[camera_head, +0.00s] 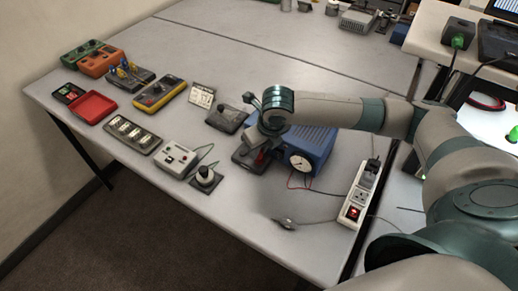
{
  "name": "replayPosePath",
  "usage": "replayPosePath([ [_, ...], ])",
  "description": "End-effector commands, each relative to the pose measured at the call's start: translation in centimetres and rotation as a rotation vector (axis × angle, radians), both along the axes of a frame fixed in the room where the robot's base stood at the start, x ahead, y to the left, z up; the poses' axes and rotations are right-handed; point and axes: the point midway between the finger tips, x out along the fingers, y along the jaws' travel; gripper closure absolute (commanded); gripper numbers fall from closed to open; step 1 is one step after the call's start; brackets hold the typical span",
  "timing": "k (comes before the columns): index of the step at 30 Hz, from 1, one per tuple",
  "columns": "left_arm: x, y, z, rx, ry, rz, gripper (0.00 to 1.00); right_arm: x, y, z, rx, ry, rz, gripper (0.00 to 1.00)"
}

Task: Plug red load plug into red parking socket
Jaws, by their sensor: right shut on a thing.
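My right gripper (261,142) points down over a dark low block (243,160) beside the blue box, near the middle of the table. A small red piece, the red load plug (260,157), shows just under the fingers, and the gripper is shut on it. The fingers and wrist hide most of the plug. I cannot make out the red parking socket, nor whether the plug is inside it or just above the block. My left gripper is not in view.
A blue box (318,143) with a round white dial (300,162) stands close right of the gripper, with thin wires in front. A power strip (358,195) lies at the right edge. A grey control box (176,160) and a black-based knob (205,178) stand left.

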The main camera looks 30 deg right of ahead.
Motion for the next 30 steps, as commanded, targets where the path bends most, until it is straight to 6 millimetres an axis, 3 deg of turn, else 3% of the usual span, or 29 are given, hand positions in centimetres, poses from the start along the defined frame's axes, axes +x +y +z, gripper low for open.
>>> replayPosePath([
  [25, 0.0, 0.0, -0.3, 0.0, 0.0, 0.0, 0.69, 0.0, 0.0, -1.2, 0.001, -0.001, 0.0, 1.0],
  [26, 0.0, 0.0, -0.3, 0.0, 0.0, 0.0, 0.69, 0.0, 0.0, -1.1, 0.001, -0.001, 0.0, 0.76],
  [27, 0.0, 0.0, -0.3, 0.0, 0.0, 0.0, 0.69, 0.0, 0.0, -1.1, 0.001, -0.001, 0.0, 0.67],
  [28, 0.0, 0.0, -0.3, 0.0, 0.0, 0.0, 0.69, 0.0, 0.0, -1.1, 0.001, -0.001, 0.0, 0.61],
  [30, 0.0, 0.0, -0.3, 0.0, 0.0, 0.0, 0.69, 0.0, 0.0, -1.1, 0.001, -0.001, 0.0, 0.61],
])
